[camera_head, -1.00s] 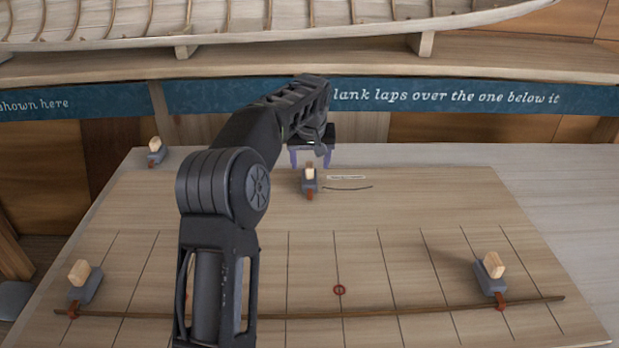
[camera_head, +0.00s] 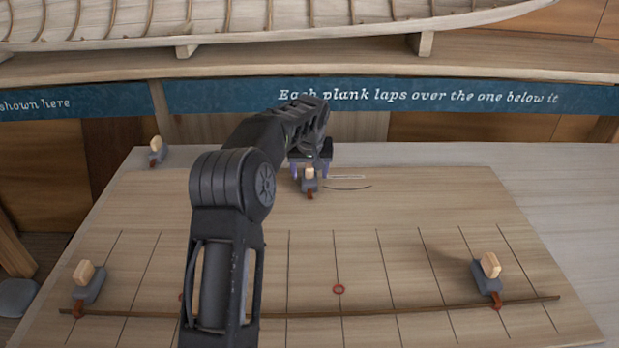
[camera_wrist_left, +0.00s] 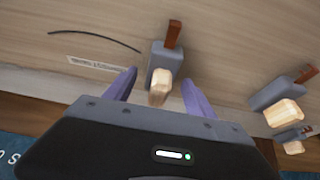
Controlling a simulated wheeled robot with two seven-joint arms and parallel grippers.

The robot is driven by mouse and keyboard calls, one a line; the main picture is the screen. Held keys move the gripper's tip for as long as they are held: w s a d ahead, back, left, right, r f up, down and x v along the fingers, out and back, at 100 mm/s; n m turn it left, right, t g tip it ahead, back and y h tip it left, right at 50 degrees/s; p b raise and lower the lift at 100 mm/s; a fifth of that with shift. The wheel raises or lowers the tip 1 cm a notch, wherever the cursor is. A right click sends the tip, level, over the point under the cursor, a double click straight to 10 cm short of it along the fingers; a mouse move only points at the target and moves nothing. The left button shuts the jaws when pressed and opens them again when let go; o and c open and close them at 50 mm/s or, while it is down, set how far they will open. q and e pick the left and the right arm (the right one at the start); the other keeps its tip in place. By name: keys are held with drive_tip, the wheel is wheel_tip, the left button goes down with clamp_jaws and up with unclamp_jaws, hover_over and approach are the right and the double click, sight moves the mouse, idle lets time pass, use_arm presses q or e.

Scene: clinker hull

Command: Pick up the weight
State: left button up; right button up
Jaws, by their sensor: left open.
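The weight (camera_head: 309,184) is a small grey block with a pale wooden knob and a red-brown hook, standing near the back of the wooden board. My left gripper (camera_head: 311,172) is open over it. In the left wrist view the weight (camera_wrist_left: 157,77) lies between the two purple fingers of my left gripper (camera_wrist_left: 160,80), with a visible gap on each side. The arm and gripper body hide some of the board. My right gripper is not in view.
Similar weights stand at the board's back left (camera_head: 156,152), front left (camera_head: 88,284) and front right (camera_head: 487,279). The front two hold a thin wooden batten (camera_head: 400,309). A dark curved line (camera_head: 348,187) and a small label lie beside the weight. A hull (camera_head: 300,20) stands behind.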

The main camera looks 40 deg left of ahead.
use_arm(q)
drive_tip(key=shift+c, duration=0.4)
clamp_jaws()
idle(0.4)
drive_tip(key=shift+r, duration=0.15)
